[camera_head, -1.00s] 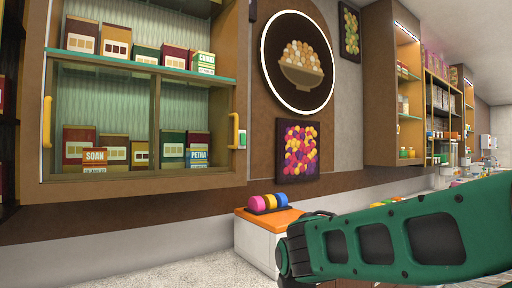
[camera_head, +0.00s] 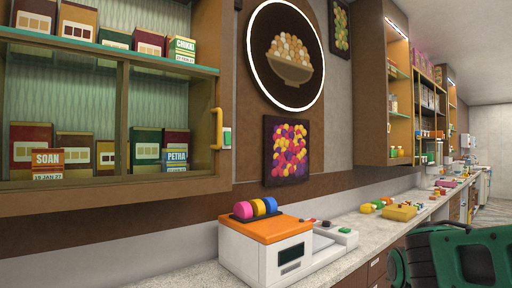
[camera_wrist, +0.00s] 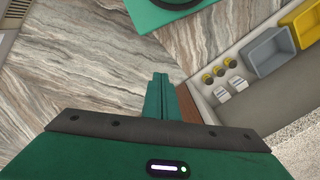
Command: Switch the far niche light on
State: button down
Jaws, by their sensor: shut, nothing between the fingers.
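My gripper (camera_wrist: 162,85) shows in the wrist view with its dark green fingers together and nothing between them. It hangs over a striped stone surface, apart from the things around it. In the head view, an open lit niche cabinet (camera_head: 400,75) with a bright strip at its top stands on the right wall. A second, farther lit cabinet (camera_head: 453,105) stands beyond the shelves. I cannot tell which switch works the far niche light.
A glass-fronted cabinet (camera_head: 120,185) holds sweet boxes at left. An orange and white machine (camera_head: 262,245) and yellow items (camera_head: 399,212) stand on the long counter (camera_head: 345,225). In the wrist view, a grey tray (camera_wrist: 268,52), a yellow tray (camera_wrist: 308,24) and yellow knobs (camera_wrist: 219,72) lie at right.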

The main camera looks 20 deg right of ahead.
aim_at(229, 143)
jog(key=shift+d, duration=0.15)
jog(key=w+r+n+t, duration=0.4)
jog(key=w+r+n, duration=0.2)
jog(key=w+r, duration=0.5)
jog(key=w+r+n+t, duration=0.4)
jog(key=w+r+n, duration=0.35)
jog(key=w, duration=0.55)
jog(key=w+a+r+n+t+y, duration=0.1)
jog(key=w+a+r+n+t, duration=0.1)
jog(key=r, duration=0.8)
jog(key=w+a+r+n+t+y, duration=0.2)
jog(key=w+a+r+n, duration=0.3)
jog(key=r, duration=0.5)
jog(key=w+a+r+n+t+y, duration=0.2)
jog(key=w+a+r+n+t, duration=0.2)
jog(key=r+n, duration=0.3)
notch_tip(229, 143, up, 3)
jog(key=shift+w+a+r, duration=0.1)
jog(key=shift+w+a, duration=0.1)
jog(key=shift+a, duration=0.6)
jog(key=shift+n, duration=0.25)
jog(key=x, duration=1.4)
